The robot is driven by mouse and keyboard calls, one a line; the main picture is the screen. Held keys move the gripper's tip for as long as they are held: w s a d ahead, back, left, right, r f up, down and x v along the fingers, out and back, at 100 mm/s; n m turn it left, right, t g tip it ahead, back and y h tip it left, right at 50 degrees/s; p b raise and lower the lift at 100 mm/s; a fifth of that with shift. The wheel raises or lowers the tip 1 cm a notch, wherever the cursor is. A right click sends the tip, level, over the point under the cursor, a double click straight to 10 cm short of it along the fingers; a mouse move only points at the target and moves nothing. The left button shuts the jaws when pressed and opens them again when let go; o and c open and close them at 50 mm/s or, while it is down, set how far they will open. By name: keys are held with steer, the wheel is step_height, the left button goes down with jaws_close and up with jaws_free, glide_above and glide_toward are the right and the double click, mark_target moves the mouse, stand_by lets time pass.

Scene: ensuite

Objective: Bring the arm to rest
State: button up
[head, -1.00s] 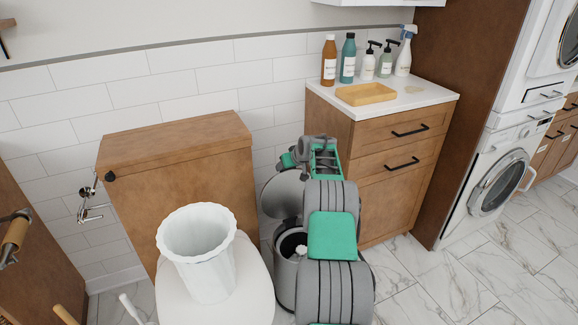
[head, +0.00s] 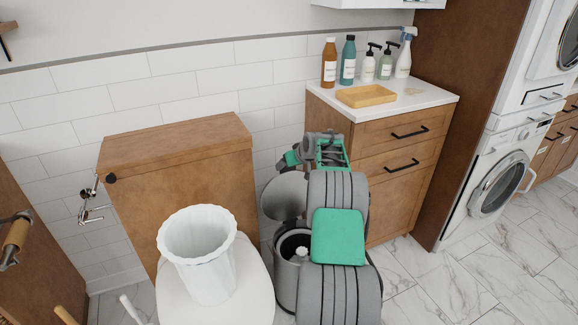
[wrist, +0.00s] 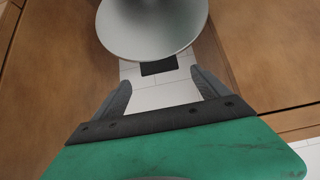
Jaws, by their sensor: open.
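My arm, grey with green covers, rises in the middle of the head view, in front of the gap between the wooden toilet cistern box and the vanity cabinet. My gripper shows in the wrist view (wrist: 163,86), its two dark fingers spread apart with nothing between them. Beyond the fingers are white tiles and the round grey lid of the trash bin (wrist: 152,28). In the head view the open bin (head: 289,260) stands beside the toilet, partly hidden by my arm. The fingertips cannot be made out in the head view.
The toilet (head: 247,290) carries a white fluted basket (head: 205,260) on its closed lid. The wooden vanity (head: 400,150) holds several bottles and a yellow tray (head: 366,96). A washing machine (head: 497,180) stands at right. Marble floor is clear at lower right.

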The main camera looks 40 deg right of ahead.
steer(key=v, duration=0.3)
steer(key=shift+s+a+r, duration=0.1)
steer(key=s+a+r+g+p, duration=0.1)
steer(key=s+a+r+p, duration=0.25)
steer(key=a+r, duration=0.4)
steer(key=s+a+r+n+g+y+p, duration=0.15)
steer(key=a+r+p, duration=0.3)
steer(key=a, duration=0.55)
steer(key=s+a+r+p, duration=0.35)
steer(key=a+r, duration=0.25)
steer(key=a, duration=0.2)
steer(key=s+a+r+g+p, duration=0.1)
steer(key=s+a+p, duration=0.1)
steer(key=s+a, duration=0.3)
steer(key=s+a+r+g+p, duration=0.1)
steer(key=s+a, duration=0.4)
steer(key=s, duration=0.6)
steer(key=s+a+r+n+g+p, duration=0.1)
steer(key=s+a+p, duration=0.3)
steer(key=s, duration=0.5)
steer(key=shift+a+r, duration=0.65)
steer(key=shift+a, duration=0.35)
